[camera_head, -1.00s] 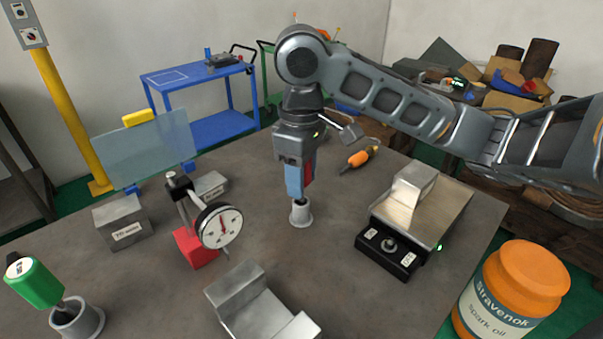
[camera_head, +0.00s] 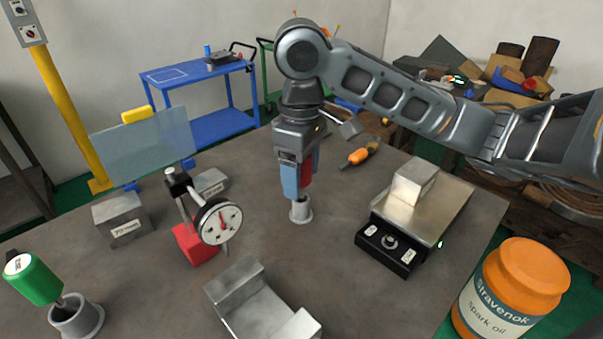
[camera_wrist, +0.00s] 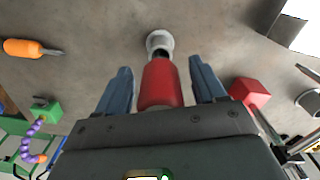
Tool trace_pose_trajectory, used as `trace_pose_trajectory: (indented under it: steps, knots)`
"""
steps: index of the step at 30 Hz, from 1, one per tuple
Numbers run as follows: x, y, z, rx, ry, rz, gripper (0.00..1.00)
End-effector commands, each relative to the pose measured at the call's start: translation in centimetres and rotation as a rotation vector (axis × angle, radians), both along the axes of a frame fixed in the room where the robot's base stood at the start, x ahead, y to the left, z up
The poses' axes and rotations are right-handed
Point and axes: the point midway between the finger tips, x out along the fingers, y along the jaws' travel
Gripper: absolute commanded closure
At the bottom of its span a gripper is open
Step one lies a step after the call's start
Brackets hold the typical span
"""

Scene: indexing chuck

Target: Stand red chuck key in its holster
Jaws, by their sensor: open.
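The red chuck key (camera_head: 306,176) stands upright with its lower end in the grey holster (camera_head: 301,212) in the middle of the table. In the wrist view its red handle (camera_wrist: 160,84) lies between my fingers, and the holster's ring (camera_wrist: 158,40) surrounds its lower tip. My gripper (camera_head: 298,190) is right at the key. Its blue fingers (camera_wrist: 163,82) are spread, with a gap on each side of the handle. In the head view the near finger hides part of the key.
A dial gauge (camera_head: 217,222) on a red base stands to the left, and a metal block fixture (camera_head: 415,200) to the right. An angled metal block (camera_head: 255,300) is in front. A green-handled key (camera_head: 35,280) sits in another holster (camera_head: 78,318). An orange screwdriver (camera_head: 358,157) lies behind.

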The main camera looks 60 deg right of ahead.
Motion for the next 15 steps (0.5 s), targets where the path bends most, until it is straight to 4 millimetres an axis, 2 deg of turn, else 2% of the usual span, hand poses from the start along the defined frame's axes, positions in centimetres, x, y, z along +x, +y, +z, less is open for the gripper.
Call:
trace_pose_trajectory:
  steps: [9,15]
  knots:
    - [0.1,0.0,5.2,-0.004,-0.001,0.002,0.31]
    - [0.1,0.0,6.8,-0.002,-0.001,0.001,0.31]
